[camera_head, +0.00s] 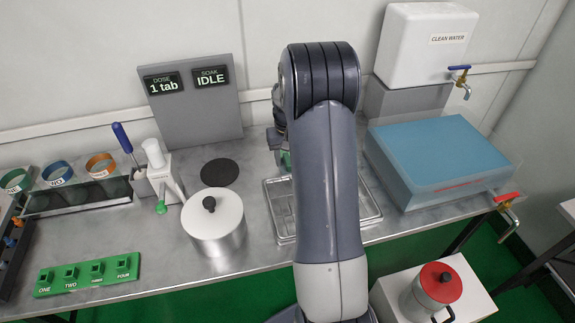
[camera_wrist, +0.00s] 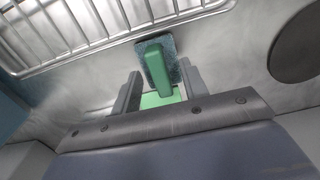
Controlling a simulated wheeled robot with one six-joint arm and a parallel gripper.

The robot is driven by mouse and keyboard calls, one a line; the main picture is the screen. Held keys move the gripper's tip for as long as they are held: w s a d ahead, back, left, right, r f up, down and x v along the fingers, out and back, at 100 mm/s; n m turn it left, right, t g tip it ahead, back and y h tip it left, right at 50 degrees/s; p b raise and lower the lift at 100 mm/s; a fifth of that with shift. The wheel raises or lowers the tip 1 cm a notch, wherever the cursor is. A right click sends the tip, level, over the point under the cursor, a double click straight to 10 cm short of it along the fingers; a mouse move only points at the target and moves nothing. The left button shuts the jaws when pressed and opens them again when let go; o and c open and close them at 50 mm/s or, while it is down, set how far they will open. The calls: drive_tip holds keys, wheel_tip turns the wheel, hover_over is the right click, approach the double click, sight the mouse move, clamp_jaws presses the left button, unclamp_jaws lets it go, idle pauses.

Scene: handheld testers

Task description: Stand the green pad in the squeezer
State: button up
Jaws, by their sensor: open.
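In the wrist view, a green handle on a blue-grey pad (camera_wrist: 157,66), which I take for the green pad, lies by the wire rack's edge. My gripper (camera_wrist: 160,84) is open, with its two fingers on either side of the handle's near end; I cannot tell whether they touch it. A paler green patch shows between the fingers. In the head view, my arm hides most of the gripper and pad; a bit of green (camera_head: 286,160) shows left of the arm. A white and grey device with a green lever (camera_head: 160,180), possibly the squeezer, stands on the counter at left.
A lidded pot (camera_head: 212,222) stands left of my arm, with a dark round disc (camera_head: 219,172) behind it. A wire rack tray (camera_head: 278,210) lies partly behind my arm. A blue-topped tank (camera_head: 437,160) is at right. A green numbered holder (camera_head: 88,277) lies front left.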

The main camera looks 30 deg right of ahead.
clamp_jaws()
idle(0.3)
drive_tip(key=shift+r, duration=0.15)
